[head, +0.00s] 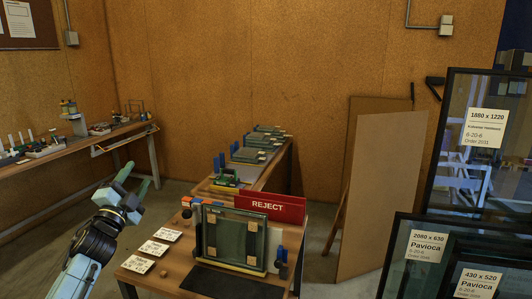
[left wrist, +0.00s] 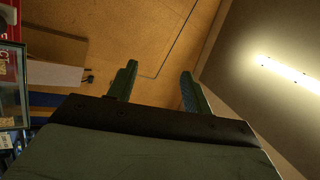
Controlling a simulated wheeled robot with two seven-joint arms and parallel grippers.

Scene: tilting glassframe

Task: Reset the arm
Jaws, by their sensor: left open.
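My left gripper (head: 134,181) is raised at the lower left of the head view, to the left of the near workbench. Its two green fingers are apart, with nothing between them. In the left wrist view the gripper (left wrist: 158,82) points up at the wall and ceiling, open and empty. My right gripper is in neither view.
The near bench (head: 135,276) holds a glass frame (head: 208,238), a red REJECT sign (head: 268,207), a black mat (head: 235,283) and label cards (head: 154,248). Large labelled glass panes (head: 455,190) stand at right, by leaning boards (head: 380,190). Another bench (head: 60,155) stands at left.

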